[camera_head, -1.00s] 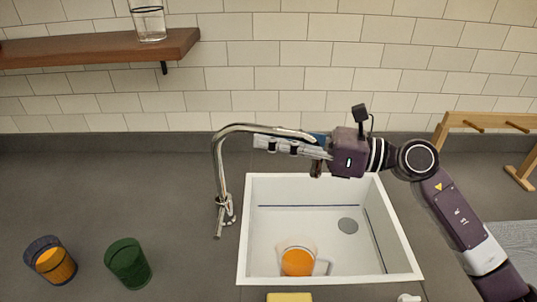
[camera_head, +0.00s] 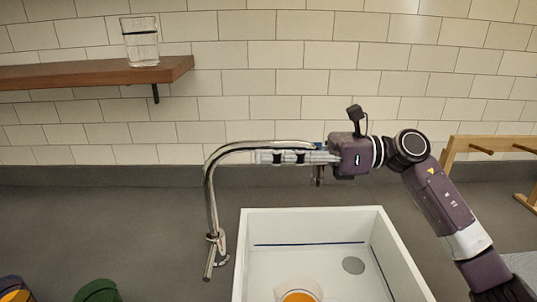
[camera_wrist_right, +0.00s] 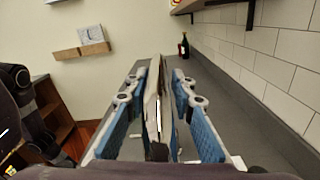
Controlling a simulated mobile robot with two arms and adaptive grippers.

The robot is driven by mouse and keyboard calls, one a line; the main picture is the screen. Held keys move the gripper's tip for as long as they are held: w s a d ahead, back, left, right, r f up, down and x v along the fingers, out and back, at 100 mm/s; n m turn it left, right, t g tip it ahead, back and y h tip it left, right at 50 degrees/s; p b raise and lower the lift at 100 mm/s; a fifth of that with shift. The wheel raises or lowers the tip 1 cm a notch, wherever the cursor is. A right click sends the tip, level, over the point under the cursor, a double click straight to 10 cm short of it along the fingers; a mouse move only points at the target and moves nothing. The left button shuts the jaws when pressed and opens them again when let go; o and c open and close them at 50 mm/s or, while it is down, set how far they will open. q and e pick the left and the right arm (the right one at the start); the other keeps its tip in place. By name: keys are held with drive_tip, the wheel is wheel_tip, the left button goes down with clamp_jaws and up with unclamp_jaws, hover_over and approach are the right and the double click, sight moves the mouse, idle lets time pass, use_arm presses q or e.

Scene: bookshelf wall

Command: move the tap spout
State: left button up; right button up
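The tap (camera_head: 213,205) is a chrome column with a curved spout (camera_head: 240,147), standing at the left side of the white sink (camera_head: 392,245). The spout reaches to the right above the back part of the sink. My right gripper (camera_head: 262,157) lies along the spout from the right, its fingers pointing left. In the right wrist view, the gripper's blue-padded fingers (camera_wrist_right: 160,84) are apart, with the spout (camera_wrist_right: 154,100) running between them. A gap shows beside the spout, so the fingers do not look closed on it. My left gripper is out of view.
An orange-filled cup (camera_head: 298,295) is in the sink. A green cup (camera_head: 98,291) and another cup (camera_head: 14,288) stand at lower left. A wooden shelf (camera_head: 90,73) holds a glass (camera_head: 140,42). A wooden rack (camera_head: 490,146) is at right. The counter left of the tap is clear.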

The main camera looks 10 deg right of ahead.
drive_tip(key=o, duration=0.4)
drive_tip(key=d, duration=0.4)
drive_tip(key=s+d, duration=0.1)
drive_tip(key=d, duration=0.7)
drive_tip(key=shift+s, duration=0.3)
drive_tip(key=shift+r, duration=0.1)
